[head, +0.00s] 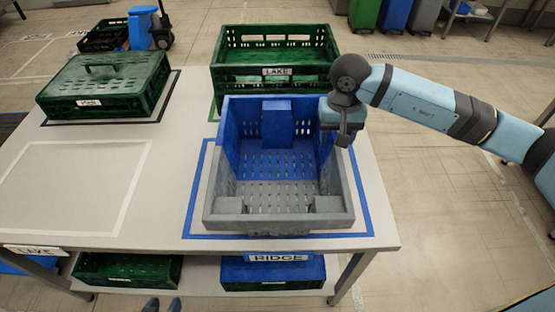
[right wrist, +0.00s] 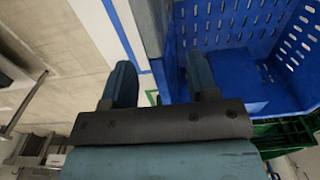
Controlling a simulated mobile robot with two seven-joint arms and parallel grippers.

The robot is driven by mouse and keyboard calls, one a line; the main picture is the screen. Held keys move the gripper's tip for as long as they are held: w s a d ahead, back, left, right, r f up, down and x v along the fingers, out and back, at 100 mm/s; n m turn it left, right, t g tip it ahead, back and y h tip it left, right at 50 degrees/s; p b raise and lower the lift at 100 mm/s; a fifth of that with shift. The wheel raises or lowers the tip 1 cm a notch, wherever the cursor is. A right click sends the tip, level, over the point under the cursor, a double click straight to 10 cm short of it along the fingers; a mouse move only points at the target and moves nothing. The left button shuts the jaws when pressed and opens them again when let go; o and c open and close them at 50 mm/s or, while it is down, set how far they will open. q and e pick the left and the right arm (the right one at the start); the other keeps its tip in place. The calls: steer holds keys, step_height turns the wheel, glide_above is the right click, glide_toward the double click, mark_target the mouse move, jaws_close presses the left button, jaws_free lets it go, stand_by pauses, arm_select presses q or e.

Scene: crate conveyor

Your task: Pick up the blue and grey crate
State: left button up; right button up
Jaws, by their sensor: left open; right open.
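The blue and grey crate (head: 222,190) stands open and upright on the table inside a blue outline. Its far half is blue, its near half grey. My right gripper (head: 343,137) is at the crate's right wall, pointing down. In the right wrist view the open right gripper (right wrist: 160,85) has one finger outside and one inside the wall of the crate (right wrist: 230,60); whether either touches is unclear.
A green LAKE crate (head: 275,57) stands just behind. A lidded green crate (head: 105,85) sits at the table's far left. An empty white outline (head: 75,180) lies left of the crate. Below the tabletop are a green crate (head: 127,270) and a blue RIDGE crate (head: 272,273).

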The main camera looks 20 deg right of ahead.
mark_target(334, 150)
step_height(334, 150, down, 5)
steer(key=shift+d+f, duration=0.1)
steer(key=shift+c, duration=0.3)
jaws_close()
